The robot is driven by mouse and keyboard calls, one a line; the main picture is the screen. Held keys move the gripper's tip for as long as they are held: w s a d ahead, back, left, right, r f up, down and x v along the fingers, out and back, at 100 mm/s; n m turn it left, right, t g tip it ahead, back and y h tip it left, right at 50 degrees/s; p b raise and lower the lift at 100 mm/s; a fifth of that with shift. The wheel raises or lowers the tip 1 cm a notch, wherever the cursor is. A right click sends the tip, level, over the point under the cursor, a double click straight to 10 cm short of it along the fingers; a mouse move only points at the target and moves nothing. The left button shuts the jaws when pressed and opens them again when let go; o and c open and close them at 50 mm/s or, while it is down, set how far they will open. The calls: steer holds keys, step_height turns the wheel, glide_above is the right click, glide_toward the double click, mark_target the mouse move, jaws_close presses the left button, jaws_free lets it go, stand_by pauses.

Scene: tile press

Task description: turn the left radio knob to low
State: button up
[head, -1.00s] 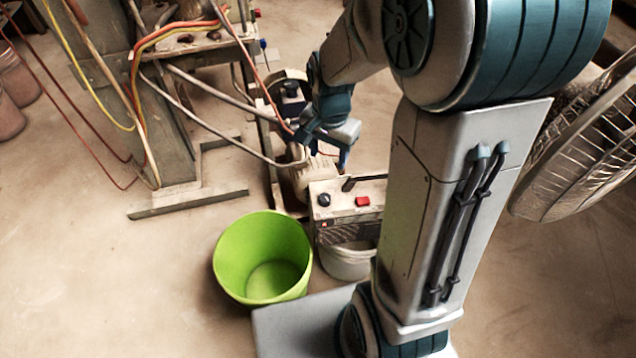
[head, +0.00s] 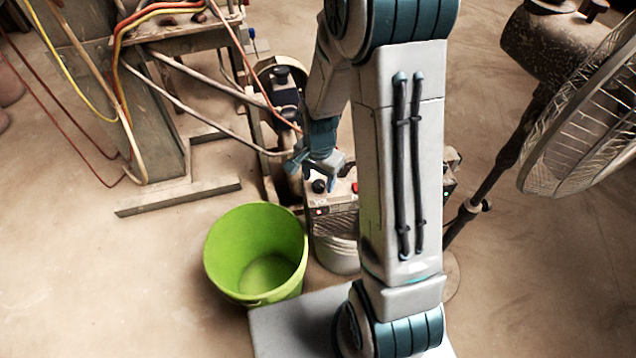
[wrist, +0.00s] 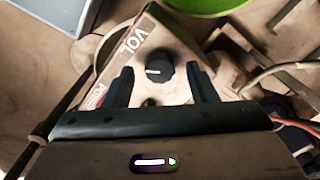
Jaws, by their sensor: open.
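The radio is a dusty box (head: 338,222) behind the green bucket, partly hidden by my arm. Its left knob (head: 319,186) is round and black, on the top near the left end. In the wrist view the knob (wrist: 159,73) has a pale pointer line and sits beside the "VOL" lettering (wrist: 132,40). My gripper (head: 318,172) is just above the radio's left end. In the wrist view my open gripper (wrist: 161,85) has one dark finger on each side of the knob, with gaps between. The rest of the radio's top is mostly hidden by my arm.
A bright green bucket (head: 256,254) stands in front and to the left. A pale bucket (head: 338,254) is below the radio. A standing fan (head: 590,120) is at the right. Machinery with hoses (head: 165,110) fills the back left. Open floor lies at the left.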

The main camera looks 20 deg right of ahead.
steer(key=shift+f, duration=0.7)
steer(key=c, duration=1)
steer(key=shift+n, duration=0.3)
